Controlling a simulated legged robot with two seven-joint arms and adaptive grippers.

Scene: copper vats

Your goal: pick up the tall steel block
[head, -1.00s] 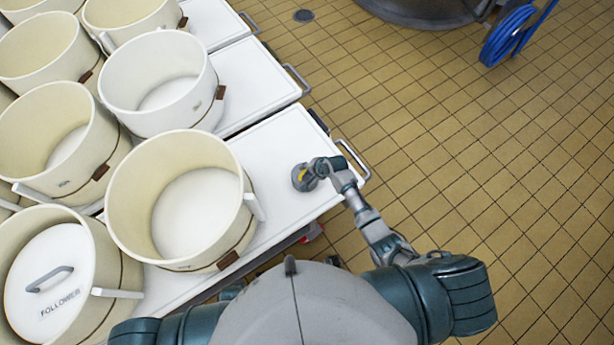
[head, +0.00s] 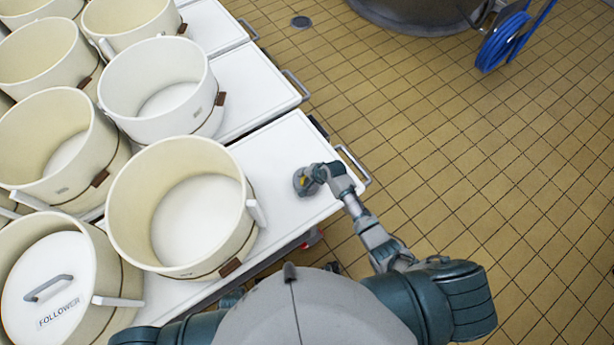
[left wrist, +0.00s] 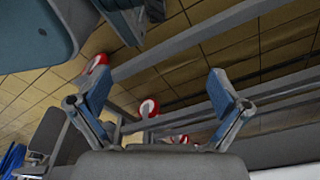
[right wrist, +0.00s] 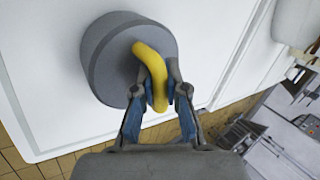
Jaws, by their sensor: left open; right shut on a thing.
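The tall steel block (right wrist: 110,62) is a grey cylinder with a yellow loop handle (right wrist: 152,72) on it. It is at the white table top in the right wrist view; in the head view the block (head: 299,184) shows small near the table's right end. My right gripper (right wrist: 162,98) is shut on the yellow handle, its fingers on either side of it. I cannot tell whether the block touches the table. In the head view my right gripper (head: 312,180) partly covers the block. My left gripper (left wrist: 158,92) is open and empty, near the table's metal frame.
A cream vat (head: 125,220) stands left of the block on the white table (head: 285,145). Several more vats and a vat with a lid marked FOLLOWER (head: 52,285) fill the left. Metal handles (head: 354,165) stick out from the table end.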

